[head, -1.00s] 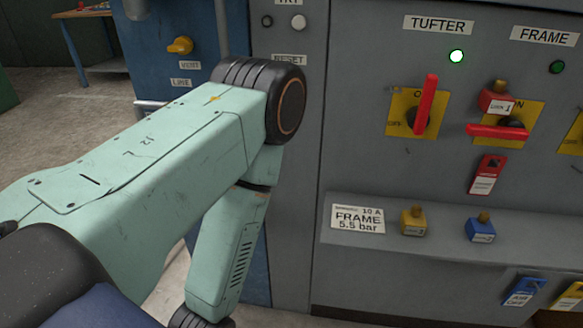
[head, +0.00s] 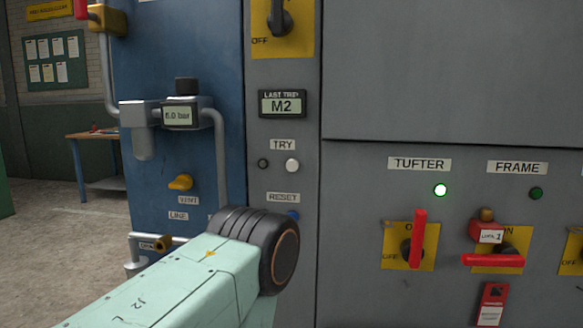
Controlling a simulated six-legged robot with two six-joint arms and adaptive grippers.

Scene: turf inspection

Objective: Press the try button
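The try button is a small round white button (head: 292,165) on the narrow grey panel, under a TRY label (head: 283,144). A small dark round lamp or button (head: 263,163) sits to its left. My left arm comes in from the lower left, and its black-ringed joint stands in front of the panel, below the try button and apart from it in the picture. The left gripper is below the picture and hidden. The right gripper is not in view.
A RESET label (head: 283,197) and a blue button (head: 293,215) sit below, close above my arm joint. A display reading M2 (head: 282,104) is above. Right are a red TUFTER handle (head: 418,238) and a red FRAME handle (head: 492,260). Pipes and a gauge (head: 177,115) stick out left.

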